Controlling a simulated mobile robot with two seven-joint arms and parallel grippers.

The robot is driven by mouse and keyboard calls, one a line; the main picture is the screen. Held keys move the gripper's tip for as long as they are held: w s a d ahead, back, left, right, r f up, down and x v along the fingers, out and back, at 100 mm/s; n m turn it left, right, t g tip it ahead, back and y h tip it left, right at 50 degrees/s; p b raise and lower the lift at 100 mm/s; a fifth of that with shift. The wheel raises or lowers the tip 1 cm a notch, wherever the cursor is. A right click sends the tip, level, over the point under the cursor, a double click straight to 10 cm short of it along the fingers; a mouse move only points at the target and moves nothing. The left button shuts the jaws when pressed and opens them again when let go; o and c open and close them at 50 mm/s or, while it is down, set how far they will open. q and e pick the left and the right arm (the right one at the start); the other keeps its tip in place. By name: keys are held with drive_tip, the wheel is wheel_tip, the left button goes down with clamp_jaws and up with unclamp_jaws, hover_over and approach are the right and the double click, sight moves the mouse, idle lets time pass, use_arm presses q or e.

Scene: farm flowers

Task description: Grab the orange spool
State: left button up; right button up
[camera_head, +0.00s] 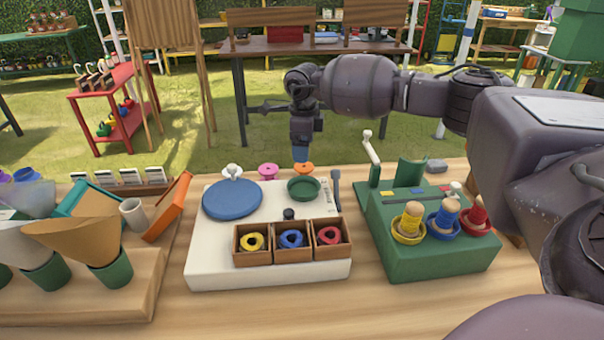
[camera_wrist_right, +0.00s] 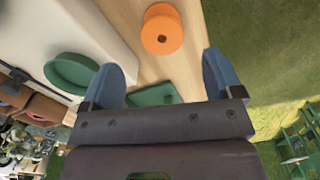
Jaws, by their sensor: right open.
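The orange spool (camera_head: 304,168) stands on the wooden table behind the white board, next to a pink spool (camera_head: 268,171). In the right wrist view the orange spool (camera_wrist_right: 162,33) is seen from above, ahead of the fingertips and between their lines. My left gripper is in neither view.
A white board (camera_head: 205,262) holds a blue disc (camera_head: 232,199), a green dish (camera_head: 303,188) and wooden boxes (camera_head: 292,257) with coloured rings. A green stand (camera_head: 440,262) with yellow, blue and red spools is to the right. Paper cones (camera_head: 85,238) stand at left.

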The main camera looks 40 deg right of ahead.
sight(304, 166)
wheel_tip(304, 166, down, 8)
drive_tip(key=shift+d+r+b, duration=0.15)
drive_tip(key=shift+b, duration=0.5)
drive_tip(key=shift+r, duration=0.1)
drive_tip(key=c, duration=1)
